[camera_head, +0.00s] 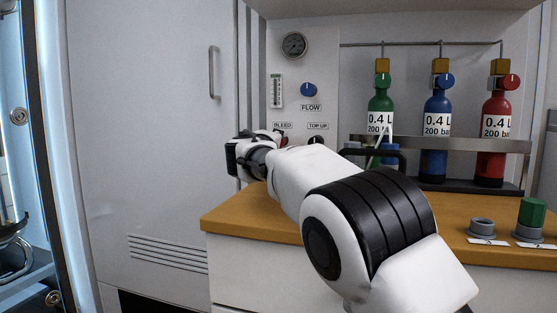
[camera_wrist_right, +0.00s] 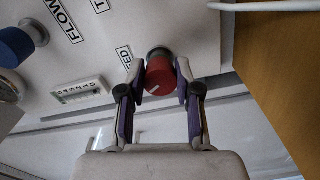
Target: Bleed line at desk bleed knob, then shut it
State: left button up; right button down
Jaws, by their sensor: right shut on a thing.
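In the right wrist view my right gripper (camera_wrist_right: 161,80) is shut on a red round knob (camera_wrist_right: 165,77), one finger on each side. A short white mark shows on the knob's face. The label beside it is partly covered and ends in "ED". In the head view the right gripper (camera_head: 268,138) is at the wall panel (camera_head: 330,75), by the BLEED label (camera_head: 283,125). My wrist and forearm hide most of the knob there. My left gripper is in neither view.
A blue FLOW knob (camera_head: 308,90), a round gauge (camera_head: 294,45) and a TOP UP label (camera_head: 318,126) are close by on the panel. Green (camera_head: 380,95), blue (camera_head: 437,100) and red (camera_head: 497,105) cylinders stand right. The wooden desk top (camera_head: 235,215) lies below my arm.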

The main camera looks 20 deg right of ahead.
jog(key=m+b, duration=0.2)
jog(key=m, duration=0.1)
jog(key=shift+f+b, duration=0.1)
jog(key=shift+b, duration=0.2)
jog(key=shift+m+b, duration=0.45)
jog(key=shift+m, duration=0.35)
jog(key=c, duration=0.8)
grip_release()
jog(key=shift+w+a, duration=0.1)
